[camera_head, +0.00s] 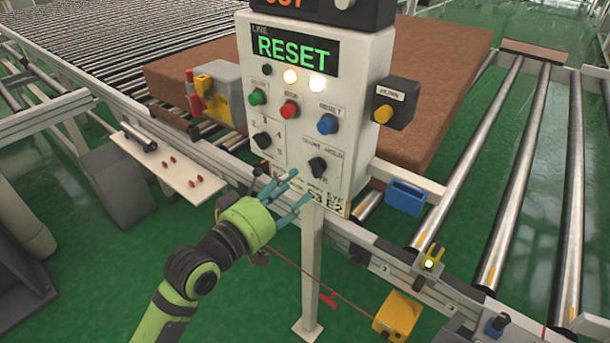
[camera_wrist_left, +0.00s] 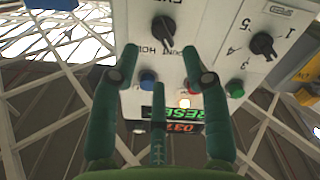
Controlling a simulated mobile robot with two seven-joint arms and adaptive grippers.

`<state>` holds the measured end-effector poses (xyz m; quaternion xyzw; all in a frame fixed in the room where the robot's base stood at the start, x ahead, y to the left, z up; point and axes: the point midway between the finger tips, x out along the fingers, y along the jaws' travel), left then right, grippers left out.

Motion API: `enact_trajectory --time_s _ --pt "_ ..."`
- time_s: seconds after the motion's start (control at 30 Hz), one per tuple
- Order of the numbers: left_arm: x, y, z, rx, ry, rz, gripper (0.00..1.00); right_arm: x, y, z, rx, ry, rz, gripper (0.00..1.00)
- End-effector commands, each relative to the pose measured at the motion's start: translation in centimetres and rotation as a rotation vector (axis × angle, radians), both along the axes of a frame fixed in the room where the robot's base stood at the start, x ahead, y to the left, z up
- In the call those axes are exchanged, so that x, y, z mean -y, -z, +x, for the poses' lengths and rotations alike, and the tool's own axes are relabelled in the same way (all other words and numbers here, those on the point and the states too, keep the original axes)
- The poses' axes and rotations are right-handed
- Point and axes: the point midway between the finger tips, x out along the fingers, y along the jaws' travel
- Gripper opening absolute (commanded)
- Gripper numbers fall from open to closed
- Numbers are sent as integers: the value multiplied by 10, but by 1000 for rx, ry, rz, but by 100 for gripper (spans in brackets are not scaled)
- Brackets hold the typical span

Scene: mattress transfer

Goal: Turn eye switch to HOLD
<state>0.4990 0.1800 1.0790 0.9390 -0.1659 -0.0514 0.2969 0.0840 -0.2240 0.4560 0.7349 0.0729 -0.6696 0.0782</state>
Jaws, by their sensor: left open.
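The eye switch (camera_head: 318,167) is a black rotary knob at the lower right of the white control panel (camera_head: 364,75), with a small label above it that seems to end in HOLD. In the left wrist view this knob (camera_wrist_left: 163,30) appears upside down, just beyond and between the fingertips. My left gripper (camera_head: 285,190) is open and empty, its teal fingers spread in front of the panel's lower edge, below and left of the knob. A gap seems to remain between the fingers and the knob. My right gripper is not in view.
A second black knob (camera_head: 262,140) sits left on the panel. Green (camera_head: 257,97), red (camera_head: 289,109) and blue (camera_head: 327,124) buttons are above. The display (camera_head: 293,50) reads RESET. A brown mattress (camera_head: 440,65) lies behind on rollers.

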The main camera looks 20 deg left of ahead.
Motion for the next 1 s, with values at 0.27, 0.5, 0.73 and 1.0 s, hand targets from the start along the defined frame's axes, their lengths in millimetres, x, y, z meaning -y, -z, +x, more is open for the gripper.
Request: enact_trajectory --time_s 0.27,0.5,0.73,1.0 --pt "15 -3 41 2 -1 -1 46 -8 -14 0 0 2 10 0" --pt "21 0 56 -1 0 1 46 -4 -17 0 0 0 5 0" --pt "21 1 57 0 -1 2 46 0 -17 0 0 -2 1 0" --pt "21 1 56 0 -1 2 0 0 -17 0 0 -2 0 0"
